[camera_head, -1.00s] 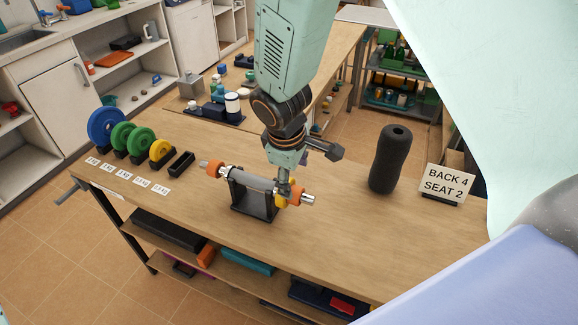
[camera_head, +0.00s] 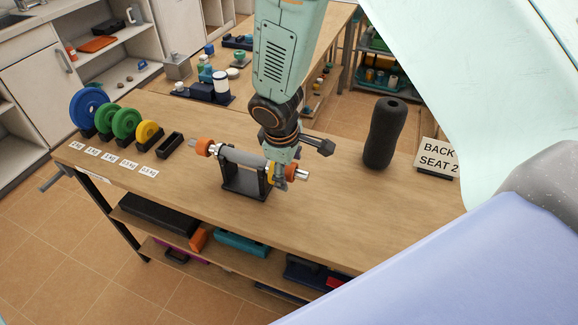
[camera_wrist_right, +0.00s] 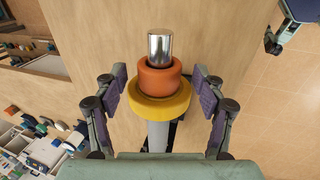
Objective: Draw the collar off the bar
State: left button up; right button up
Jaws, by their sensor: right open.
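The bar (camera_head: 243,156) lies level in a black cradle (camera_head: 237,181) on the wooden bench, a grey grip in its middle and bright metal ends. An orange collar (camera_head: 291,172) sits on its right end, against a small yellow plate (camera_head: 270,174). Another orange collar (camera_head: 205,146) is on the left end. My right gripper (camera_head: 282,181) is down at the right end. In the right wrist view its open fingers (camera_wrist_right: 160,86) stand either side of the orange collar (camera_wrist_right: 158,76) and yellow plate (camera_wrist_right: 160,108), with gaps showing.
Blue, green and yellow plates (camera_head: 125,121) stand in a rack at the bench's left, beside an empty black holder (camera_head: 170,146). A black foam roller (camera_head: 383,133) and a sign (camera_head: 437,157) stand to the right. The bench front is clear.

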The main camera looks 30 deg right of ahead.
aim_at(305, 174)
jog(key=shift+w, duration=0.1)
jog(key=shift+c, duration=0.7)
jog(key=shift+d, duration=0.15)
jog(key=shift+c, duration=0.7)
jog(key=shift+s+r, duration=0.15)
jog(key=shift+s, duration=0.25)
jog(key=c, duration=0.5)
jog(key=shift+w, duration=0.15)
jog(key=shift+c, duration=2.2)
jog(key=shift+s+d+f+b, duration=0.2)
jog(key=shift+s+d+b, duration=0.1)
jog(key=shift+b, duration=0.6)
jog(key=shift+s+d+b, duration=0.55)
jog(key=shift+b, duration=0.1)
jog(key=shift+s+d+b, duration=0.3)
jog(key=shift+s+b, duration=0.1)
jog(key=shift+b, duration=0.45)
jog(key=shift+s+d+b, duration=1.75)
jog(key=shift+s+b, duration=0.25)
jog(key=shift+b, duration=1.05)
